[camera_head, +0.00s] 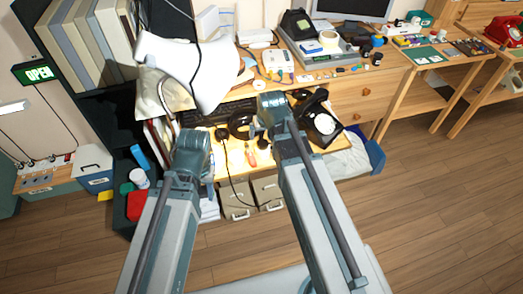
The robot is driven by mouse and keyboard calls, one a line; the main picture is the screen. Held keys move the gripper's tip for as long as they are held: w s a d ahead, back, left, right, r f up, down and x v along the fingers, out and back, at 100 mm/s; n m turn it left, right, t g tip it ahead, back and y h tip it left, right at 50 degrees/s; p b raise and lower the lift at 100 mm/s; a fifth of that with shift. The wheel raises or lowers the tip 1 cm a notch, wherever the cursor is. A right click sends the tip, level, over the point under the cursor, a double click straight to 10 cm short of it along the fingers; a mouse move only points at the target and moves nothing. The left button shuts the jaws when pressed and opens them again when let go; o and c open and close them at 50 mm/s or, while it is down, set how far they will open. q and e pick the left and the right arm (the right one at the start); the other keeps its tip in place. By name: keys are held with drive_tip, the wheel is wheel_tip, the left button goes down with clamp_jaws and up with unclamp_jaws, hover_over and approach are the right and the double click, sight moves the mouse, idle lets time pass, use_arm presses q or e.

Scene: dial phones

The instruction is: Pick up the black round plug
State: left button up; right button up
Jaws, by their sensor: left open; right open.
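A small black round piece (222,134), with a thin black cord running down from it, lies on the lit wooden desk (233,156) between my two grippers; it looks like the plug, but is too small to be sure. Another small dark round thing (263,142) lies just right of it, partly beside my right arm. My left gripper (192,143) is over the desk's left part, left of the corded piece and apart from it. My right gripper (272,104) is further back, up and right of it. Both are open and look empty; their fingertips are hard to make out.
A black dial phone (318,120) stands right of my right gripper. A dark ring-shaped item (239,125) and a keyboard (215,112) lie behind the corded piece. A white lamp shade (188,66) hangs over the desk's back left. Bins (138,203) stand at left; the floor at right is clear.

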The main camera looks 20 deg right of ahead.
drive_tip(key=w+d, duration=0.1)
drive_tip(key=b, duration=0.8)
hover_over(263, 143)
drive_tip(key=s, duration=0.3)
wheel_tip(263, 143, down, 8)
drive_tip(key=shift+a+r, duration=0.1)
drive_tip(key=shift+a, duration=0.05)
drive_tip(key=b+x, duration=0.4)
drive_tip(key=x, duration=0.1)
drive_tip(key=shift+w+b, duration=0.3)
drive_tip(key=shift+w, duration=0.15)
drive_tip(key=c, duration=1.3)
